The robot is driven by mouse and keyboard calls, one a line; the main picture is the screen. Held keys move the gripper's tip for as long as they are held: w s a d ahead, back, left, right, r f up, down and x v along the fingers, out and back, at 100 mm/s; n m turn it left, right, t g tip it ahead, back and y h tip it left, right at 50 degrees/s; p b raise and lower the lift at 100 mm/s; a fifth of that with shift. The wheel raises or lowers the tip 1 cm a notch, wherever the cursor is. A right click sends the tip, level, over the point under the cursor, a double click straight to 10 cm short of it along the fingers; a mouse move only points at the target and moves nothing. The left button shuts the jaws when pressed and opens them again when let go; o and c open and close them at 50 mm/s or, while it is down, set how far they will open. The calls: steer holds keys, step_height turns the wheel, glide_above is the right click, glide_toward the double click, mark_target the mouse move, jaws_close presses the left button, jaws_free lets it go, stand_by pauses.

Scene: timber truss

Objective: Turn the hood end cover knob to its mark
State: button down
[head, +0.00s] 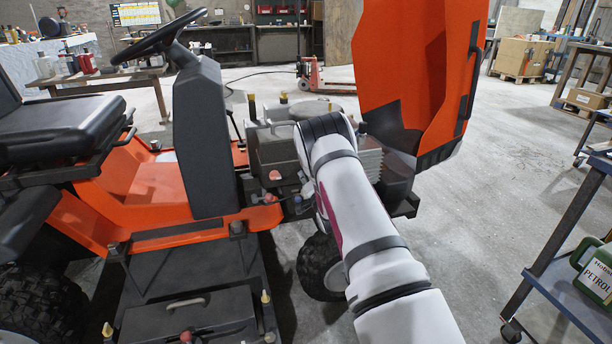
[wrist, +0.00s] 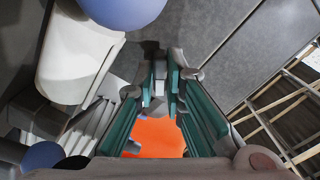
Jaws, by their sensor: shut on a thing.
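In the wrist view my gripper (wrist: 161,76) reaches away from the camera, its teal-padded fingers close together at the tips. Between the tips is a small light-grey piece (wrist: 159,88), which looks like the hood end cover knob; the fingers hide most of it. I cannot make out its mark or how far it is turned. In the head view the raised orange hood (head: 418,75) of the tractor stands upright, with a dark end section at its foot. My arm hides the gripper and the knob there.
The tractor's engine bay (head: 275,150) lies left of my arm, with the steering wheel (head: 158,37) and black seat (head: 62,128) further left. A blue cart (head: 555,255) with a green petrol can (head: 597,272) stands at right. The floor between hood and cart is clear.

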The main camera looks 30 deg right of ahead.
steer(key=shift+m, duration=0.5)
steer(key=shift+d+m+b, duration=0.15)
steer(key=shift+m+b, duration=0.3)
steer(key=shift+m, duration=0.75)
steer(key=m, duration=0.2)
steer(key=shift+m+b, duration=0.3)
steer(key=shift+b, duration=0.1)
steer(key=c, duration=2)
jaws_free()
steer(key=shift+a, duration=0.2)
steer(key=o, duration=0.7)
steer(key=shift+c, duration=0.2)
steer(key=shift+s, duration=0.1)
